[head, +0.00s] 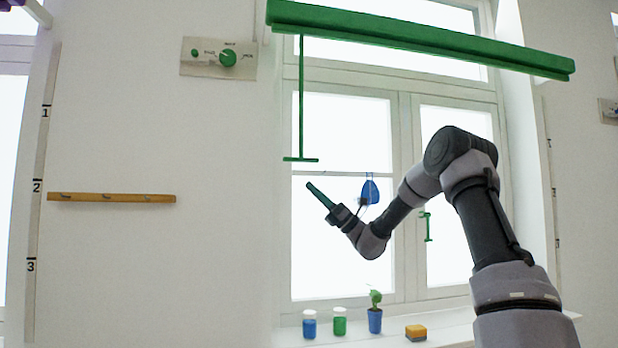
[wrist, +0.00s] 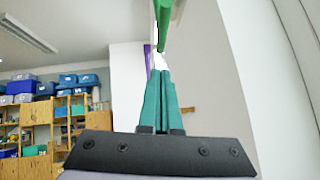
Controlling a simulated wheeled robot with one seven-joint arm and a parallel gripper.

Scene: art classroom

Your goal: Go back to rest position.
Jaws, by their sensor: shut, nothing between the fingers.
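My gripper (head: 322,197) is raised in front of the window in the head view, its green fingers pointing up and to the left. In the wrist view the two green fingers (wrist: 160,85) lie together, with nothing between them. My arm reaches in from the lower right of the head view and bends at a high elbow. The gripper is below the green bar and apart from the sill.
A green bar (head: 420,42) spans the window top, with a green T-shaped pull (head: 301,110) hanging from it. Two jars (head: 309,324), a potted plant (head: 375,318) and a sponge (head: 416,332) stand on the sill. A wooden hook rail (head: 111,198) is on the left wall.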

